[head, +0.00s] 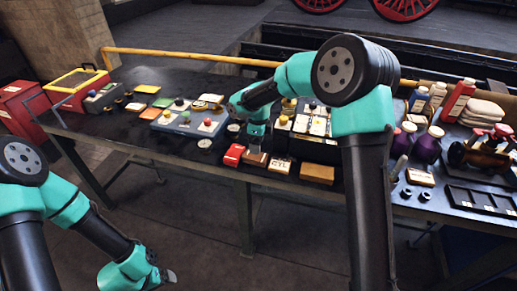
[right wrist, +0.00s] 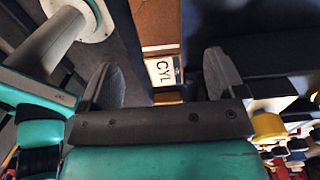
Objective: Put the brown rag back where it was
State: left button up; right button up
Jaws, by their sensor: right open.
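A small flat brown piece (head: 256,158) lies on the bench just under my right gripper (head: 256,145), beside a card marked CYL (head: 280,165). A thicker brown block-like piece (head: 317,173) lies to the right at the bench's front edge. I cannot tell for sure which of them is the rag. In the right wrist view my right gripper (right wrist: 163,82) is open, its fingers wide apart with nothing between them. Beyond them show the CYL card (right wrist: 161,70) and a brown surface (right wrist: 157,22). My left gripper (head: 165,276) hangs low, off the bench; its jaws are unclear.
A red box (head: 233,154) lies left of the CYL card. A blue-grey box with knobs (head: 188,122) stands further left. Bottles (head: 459,99), folded cloths (head: 483,111) and a dark tray (head: 480,200) crowd the right side. Small parts fill much of the bench.

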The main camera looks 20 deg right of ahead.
notch_tip(320, 180, up, 8)
jog(key=shift+f, duration=0.15)
jog(key=shift+d, duration=0.1)
dwell(0.6)
